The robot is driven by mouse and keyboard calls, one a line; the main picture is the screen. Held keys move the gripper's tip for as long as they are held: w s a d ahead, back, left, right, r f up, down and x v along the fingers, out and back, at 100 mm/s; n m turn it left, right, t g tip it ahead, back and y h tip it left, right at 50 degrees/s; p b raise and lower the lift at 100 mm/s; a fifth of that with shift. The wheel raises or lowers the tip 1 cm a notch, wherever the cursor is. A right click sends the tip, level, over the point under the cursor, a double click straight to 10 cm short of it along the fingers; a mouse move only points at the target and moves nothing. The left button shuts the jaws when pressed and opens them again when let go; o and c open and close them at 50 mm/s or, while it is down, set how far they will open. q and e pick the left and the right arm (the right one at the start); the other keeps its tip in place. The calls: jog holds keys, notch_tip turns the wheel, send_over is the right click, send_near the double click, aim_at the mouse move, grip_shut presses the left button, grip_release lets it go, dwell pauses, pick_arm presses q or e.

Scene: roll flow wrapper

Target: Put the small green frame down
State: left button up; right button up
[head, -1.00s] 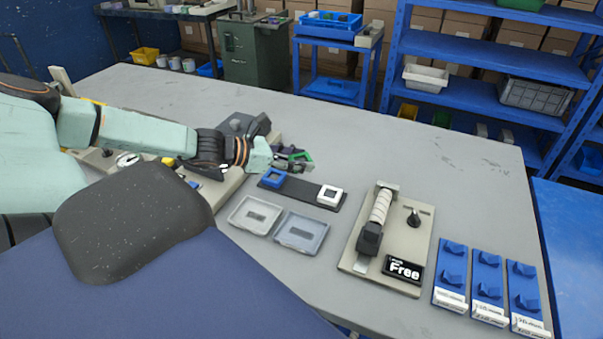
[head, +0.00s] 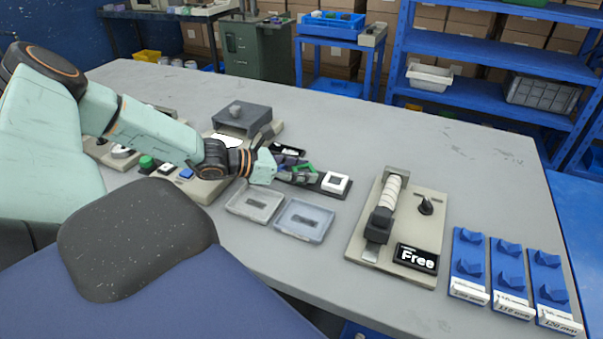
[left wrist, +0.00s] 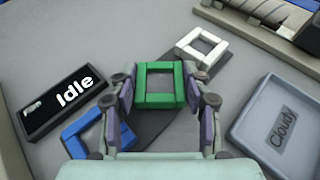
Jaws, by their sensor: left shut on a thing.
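The small green frame (left wrist: 160,85) is a square ring held between the two fingers of my left gripper (left wrist: 160,92). In the head view the green frame (head: 304,168) shows at the tip of my left gripper (head: 298,173), over the dark strip. The dark strip (left wrist: 150,122) lies under it in the left wrist view; I cannot tell whether the frame touches it. A blue frame (left wrist: 98,132) lies to the left, partly hidden by the gripper. A white frame (left wrist: 202,46) lies on the strip's other end, also seen in the head view (head: 335,183). My right gripper is not in view.
Two shallow trays, one light (head: 241,212) and one bluish (head: 289,232), lie in front of the strip. A black "Idle" sign (left wrist: 65,102) is close at left in the wrist view. A beige plate with a "Free" sign (head: 416,258) stands to the right.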

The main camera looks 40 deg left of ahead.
pick_arm(q)
jog(key=shift+f, duration=0.15)
jog(key=o, duration=1)
